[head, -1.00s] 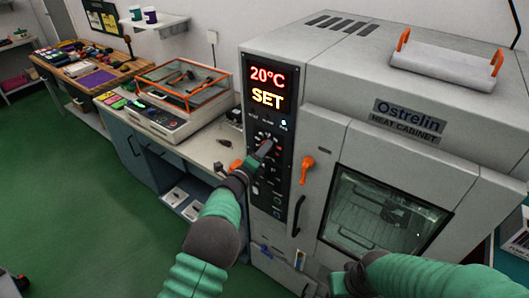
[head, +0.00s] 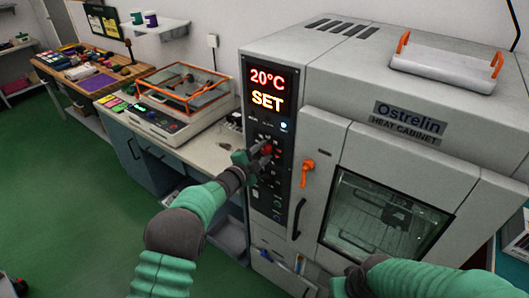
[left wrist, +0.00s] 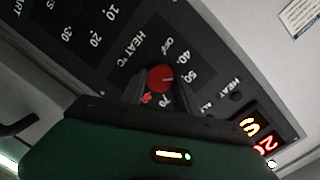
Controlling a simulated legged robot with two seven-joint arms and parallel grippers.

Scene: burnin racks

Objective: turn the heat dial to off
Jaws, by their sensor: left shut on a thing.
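The red heat dial (left wrist: 161,78) sits on the dark control panel in the left wrist view, with OFF, 40, 50 and 70 printed around it. A pale mark on it points right in that view, roughly toward 50. The dial also shows as a small red knob in the head view (head: 267,150). My left gripper (head: 262,152) is at the panel, its two fingers on either side of the dial, shut on it. The fingers hide part of the dial's surroundings. My right arm shows at the lower right; its fingers are out of view.
The heat cabinet (head: 330,72) has a display (head: 267,88) reading 20°C and SET. An orange latch (head: 307,172) and dark door handle (head: 298,217) stick out right of the panel. The counter (head: 212,158) beside it holds a scale with an orange-framed cover (head: 183,88).

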